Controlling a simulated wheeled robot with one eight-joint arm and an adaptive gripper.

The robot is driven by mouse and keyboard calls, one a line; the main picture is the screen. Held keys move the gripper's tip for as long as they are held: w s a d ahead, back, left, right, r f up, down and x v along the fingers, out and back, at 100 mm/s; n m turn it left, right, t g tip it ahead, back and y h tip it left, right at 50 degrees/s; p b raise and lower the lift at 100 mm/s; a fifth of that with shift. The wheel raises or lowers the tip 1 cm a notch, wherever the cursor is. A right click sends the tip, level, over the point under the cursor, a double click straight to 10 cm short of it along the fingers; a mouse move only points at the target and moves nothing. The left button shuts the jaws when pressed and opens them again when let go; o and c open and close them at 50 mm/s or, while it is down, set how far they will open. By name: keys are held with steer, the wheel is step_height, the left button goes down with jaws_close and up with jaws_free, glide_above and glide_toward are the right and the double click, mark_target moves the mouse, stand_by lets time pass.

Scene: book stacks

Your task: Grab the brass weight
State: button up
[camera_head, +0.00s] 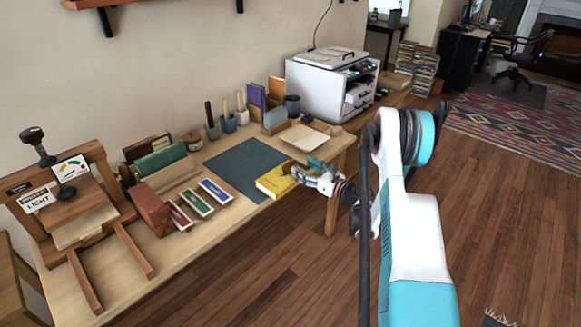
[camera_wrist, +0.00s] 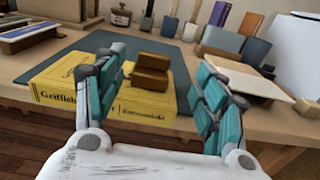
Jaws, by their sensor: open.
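The brass weight (camera_wrist: 152,71) appears as a brownish-gold stepped block in the wrist view. It rests on a yellow book (camera_wrist: 145,100) with dark lettering on its spine, on the table. The yellow book also shows at the table's front edge in the head view (camera_head: 275,181); I cannot make out the weight there. My gripper (camera_wrist: 162,62) is open and empty, its teal-padded fingers to the left and right of the weight, with gaps on both sides. In the head view my gripper (camera_head: 308,170) is at the right end of the yellow book.
A dark green mat (camera_head: 243,167) lies behind the book. A tan board or folder (camera_wrist: 250,78) lies close to the right finger. A white printer (camera_head: 328,84) stands at the far end. Small coloured boxes (camera_head: 198,202) and a wooden stand (camera_head: 82,208) are to the left.

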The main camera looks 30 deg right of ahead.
mark_target(292, 162)
steer(key=shift+w+a, duration=0.25)
steer(key=shift+w, duration=0.4)
steer(key=shift+a+b+x, duration=0.15)
steer(key=shift+b+x, duration=0.55)
steer(key=shift+x, duration=0.65)
steer(key=shift+a+b+x, duration=0.2)
steer(key=shift+b+x, duration=0.45)
steer(key=shift+x, duration=0.7)
steer(key=shift+s+r, duration=0.15)
steer(key=shift+s, duration=0.05)
steer(key=c, duration=1.5)
steer(key=shift+r, duration=0.1)
